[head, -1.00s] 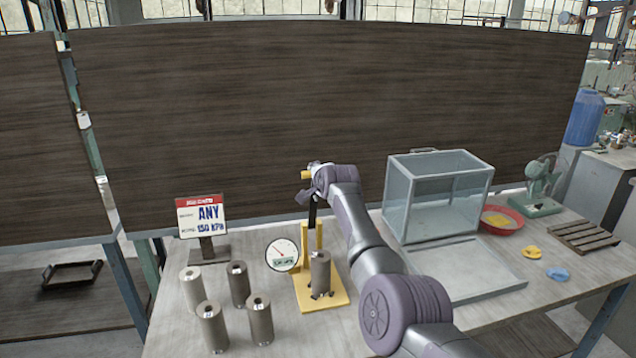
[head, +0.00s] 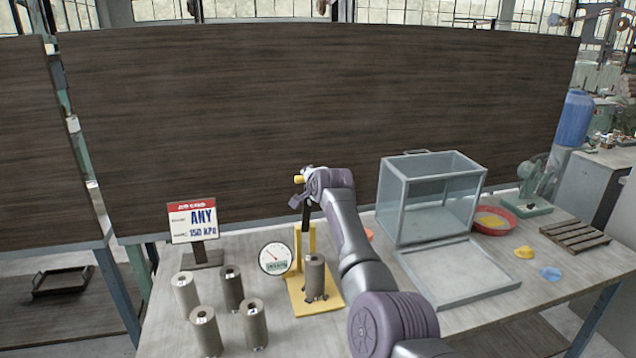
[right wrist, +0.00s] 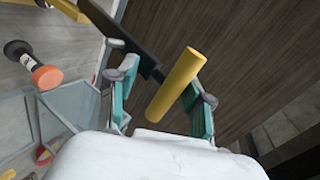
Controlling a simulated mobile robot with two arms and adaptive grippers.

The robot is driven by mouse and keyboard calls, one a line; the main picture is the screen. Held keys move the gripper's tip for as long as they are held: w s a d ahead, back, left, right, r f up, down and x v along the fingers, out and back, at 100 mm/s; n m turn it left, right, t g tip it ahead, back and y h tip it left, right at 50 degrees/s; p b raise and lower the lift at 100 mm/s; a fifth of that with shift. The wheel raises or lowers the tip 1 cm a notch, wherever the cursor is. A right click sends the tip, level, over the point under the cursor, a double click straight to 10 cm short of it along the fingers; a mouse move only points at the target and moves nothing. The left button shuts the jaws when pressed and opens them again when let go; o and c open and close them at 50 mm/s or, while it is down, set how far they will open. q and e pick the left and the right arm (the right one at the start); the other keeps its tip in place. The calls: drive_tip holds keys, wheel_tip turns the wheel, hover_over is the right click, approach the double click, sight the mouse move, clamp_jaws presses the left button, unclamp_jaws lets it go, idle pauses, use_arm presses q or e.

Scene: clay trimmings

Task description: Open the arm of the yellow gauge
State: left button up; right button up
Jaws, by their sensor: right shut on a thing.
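The yellow gauge (head: 318,304) stands on the table with a yellow base, an upright post and a round white dial (head: 275,259). A grey cylinder (head: 315,278) stands upright on its base. The gauge's black arm (head: 305,220) rises steeply above the post. My right gripper (head: 303,194) is at the arm's top end. In the right wrist view, the yellow handle (right wrist: 175,84) lies between the teal fingers (right wrist: 160,95), with the black arm (right wrist: 122,37) running up and left from it. The fingers are shut on the handle end of the arm. My left gripper is out of view.
Several grey cylinders (head: 232,288) stand left of the gauge, before a sign (head: 193,219). An orange-ended object (right wrist: 46,76) lies near the gauge.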

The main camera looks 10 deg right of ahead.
drive_tip(key=v, duration=1.1)
drive_tip(key=shift+r, duration=0.15)
